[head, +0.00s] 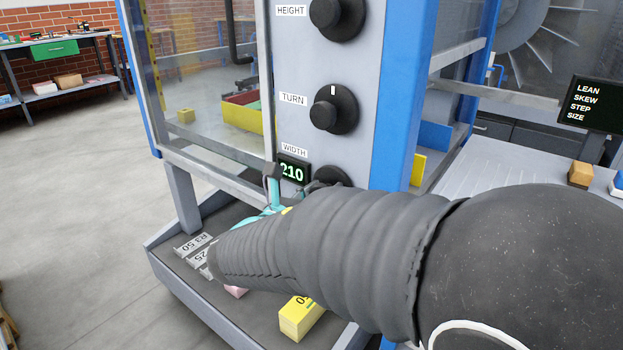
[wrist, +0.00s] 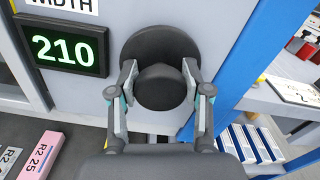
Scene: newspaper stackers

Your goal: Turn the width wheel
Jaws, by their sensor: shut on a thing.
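The width wheel (wrist: 160,46) is a black round knob with a smaller raised hub, on a grey panel. In the head view only its upper part (head: 331,175) shows, beside the WIDTH label (head: 294,151); my arm hides the rest. A display reads 210 in green (head: 292,171); it also shows in the wrist view (wrist: 66,49). My gripper (wrist: 160,88) has one finger on each side of the hub and is shut on it. In the head view my gripper (head: 277,190) is mostly hidden behind my dark sleeved arm.
Above are the TURN knob (head: 333,109) and the HEIGHT knob (head: 336,15). A blue post (head: 402,95) stands close on the right. Below, a tray (head: 180,262) holds labelled blocks, including a yellow one (head: 302,317). Open floor lies to the left.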

